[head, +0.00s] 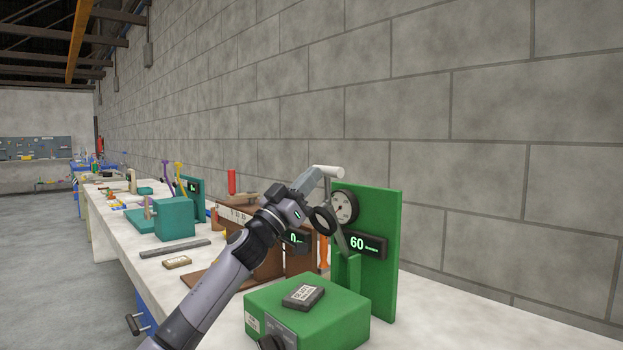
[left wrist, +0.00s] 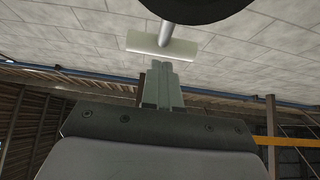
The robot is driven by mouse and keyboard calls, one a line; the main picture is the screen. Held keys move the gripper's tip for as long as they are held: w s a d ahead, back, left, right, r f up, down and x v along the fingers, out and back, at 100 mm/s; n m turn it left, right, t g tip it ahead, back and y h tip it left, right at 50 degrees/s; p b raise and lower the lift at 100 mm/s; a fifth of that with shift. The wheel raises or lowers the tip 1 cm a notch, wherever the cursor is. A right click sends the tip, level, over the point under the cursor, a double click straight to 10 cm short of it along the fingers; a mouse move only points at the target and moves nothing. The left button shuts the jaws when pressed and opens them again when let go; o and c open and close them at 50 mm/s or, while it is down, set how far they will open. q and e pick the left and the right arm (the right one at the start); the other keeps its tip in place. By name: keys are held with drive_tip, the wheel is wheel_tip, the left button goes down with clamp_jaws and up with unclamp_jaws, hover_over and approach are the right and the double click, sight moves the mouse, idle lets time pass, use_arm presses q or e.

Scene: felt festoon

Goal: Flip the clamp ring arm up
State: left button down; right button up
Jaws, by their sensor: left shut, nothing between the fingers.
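The clamp on the green fixture (head: 379,285) has a black ring (head: 322,220) with a pale T-shaped handle (head: 328,171) above it. A grey arm runs from the ring down to a green bracket on the base, leaning up and left. My left gripper (head: 316,174) is shut and empty, close beside the handle's crossbar. In the left wrist view the closed fingertips (left wrist: 161,64) point at the crossbar (left wrist: 150,45), just below it. I cannot tell whether they touch. A dark rounded part, likely the ring, is cut off at the top there. My right gripper is not in view.
A gauge (head: 344,207) and a display reading 60 (head: 366,246) are on the green upright panel. A dark labelled block (head: 303,297) lies on the green base. A brown fixture (head: 268,262) and teal box (head: 174,219) stand further left. Bare wall is behind.

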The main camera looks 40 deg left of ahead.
use_arm(q)
drive_tip(key=shift+w, duration=0.3)
drive_tip(key=w+r+p, duration=0.1)
drive_tip(key=p, duration=0.2)
drive_tip(key=w+g+p, duration=0.1)
drive_tip(key=p, duration=0.3)
drive_tip(key=shift+w+d+r, duration=0.15)
drive_tip(key=shift+w+r, duration=0.05)
drive_tip(key=shift+r, duration=0.15)
drive_tip(key=shift+y, duration=0.3)
drive_tip(key=shift+p, duration=0.3)
